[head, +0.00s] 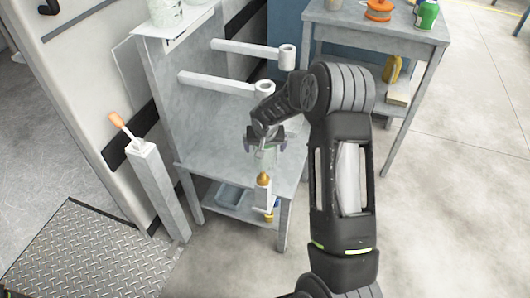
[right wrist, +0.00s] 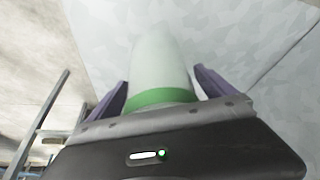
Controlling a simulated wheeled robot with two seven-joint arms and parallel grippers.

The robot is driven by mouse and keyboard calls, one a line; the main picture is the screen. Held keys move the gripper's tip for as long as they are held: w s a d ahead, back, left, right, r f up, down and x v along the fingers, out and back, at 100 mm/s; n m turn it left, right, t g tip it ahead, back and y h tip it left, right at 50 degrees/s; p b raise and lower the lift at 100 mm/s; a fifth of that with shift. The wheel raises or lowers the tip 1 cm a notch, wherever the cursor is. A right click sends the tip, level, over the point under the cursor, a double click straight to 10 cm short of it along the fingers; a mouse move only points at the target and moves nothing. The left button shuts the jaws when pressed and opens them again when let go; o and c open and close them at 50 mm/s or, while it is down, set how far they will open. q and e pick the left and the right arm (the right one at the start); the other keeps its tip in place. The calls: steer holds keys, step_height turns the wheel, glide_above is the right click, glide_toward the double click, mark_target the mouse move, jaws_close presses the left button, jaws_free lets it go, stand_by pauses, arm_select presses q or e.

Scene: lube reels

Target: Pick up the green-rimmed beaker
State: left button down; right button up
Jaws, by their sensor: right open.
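The green-rimmed beaker (right wrist: 160,62) is a pale, see-through cylinder with a green band at its near end. In the right wrist view it lies between the two purple-grey fingers of my right gripper (right wrist: 161,85), with a narrow gap visible on each side. In the head view my right gripper (head: 265,143) is over the front part of the grey workbench, and the beaker (head: 266,156) shows faintly just below it, partly hidden by the gripper. The fingers are open. My left gripper is not in view.
Two white horizontal posts (head: 232,84) stick out above the grey bench (head: 215,140). A small gold-tipped bottle (head: 263,180) is at the bench's front edge. A post with an orange-handled brush (head: 122,125) stands left. A second table (head: 390,28) stands behind, right.

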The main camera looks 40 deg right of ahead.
steer(key=shift+c, duration=0.4)
steer(key=c, duration=1.4)
steer(key=shift+r, duration=0.75)
steer(key=w+a, duration=0.1)
steer(key=a, duration=0.3)
steer(key=w+a, duration=0.2)
steer(key=a, duration=0.2)
steer(key=w+a, duration=0.1)
steer(key=a, duration=0.3)
steer(key=shift+w+a+f, duration=0.15)
steer(key=shift+a, duration=0.05)
step_height(320, 180, up, 14)
steer(key=p, duration=0.2)
steer(key=shift+f, duration=0.1)
